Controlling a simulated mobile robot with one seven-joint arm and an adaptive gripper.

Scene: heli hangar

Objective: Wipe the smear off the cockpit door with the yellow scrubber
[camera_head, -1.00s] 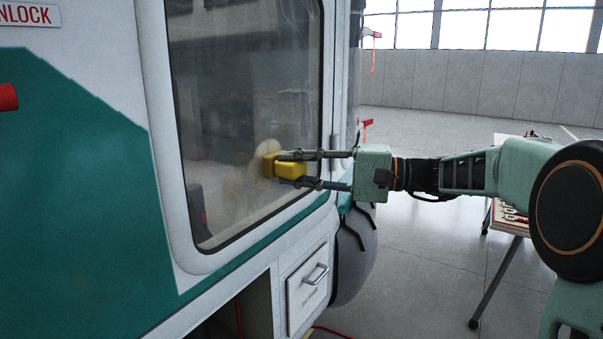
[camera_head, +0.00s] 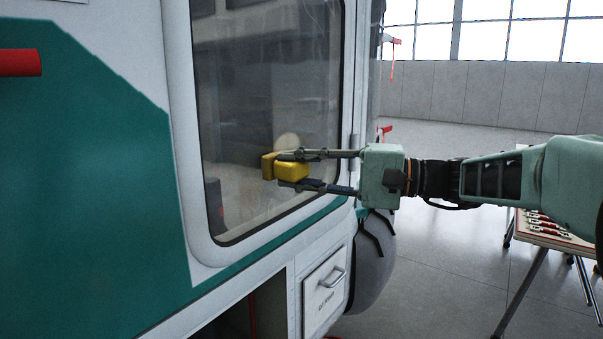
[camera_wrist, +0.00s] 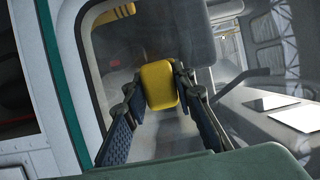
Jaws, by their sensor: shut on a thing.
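The cockpit door has a large window (camera_head: 235,110) in a pale frame. The yellow scrubber (camera_head: 293,171) is held at the lower right of the glass, its pad side facing the pane. Whether it touches the glass is hard to tell. A pale, roundish smear (camera_head: 287,141) shows just above the scrubber, which may hide part of it. My gripper (camera_head: 284,170) is shut on the scrubber, one finger above and one below, reaching in from the right. In the wrist view the scrubber (camera_wrist: 159,86) sits between both fingers in front of the window.
A red handle (camera_head: 20,63) sticks out at the left. Below the door are a small panel with a handle (camera_head: 332,278) and a dark opening. A table with red-and-white items (camera_head: 545,228) stands at the right. Open floor (camera_head: 440,255) lies between.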

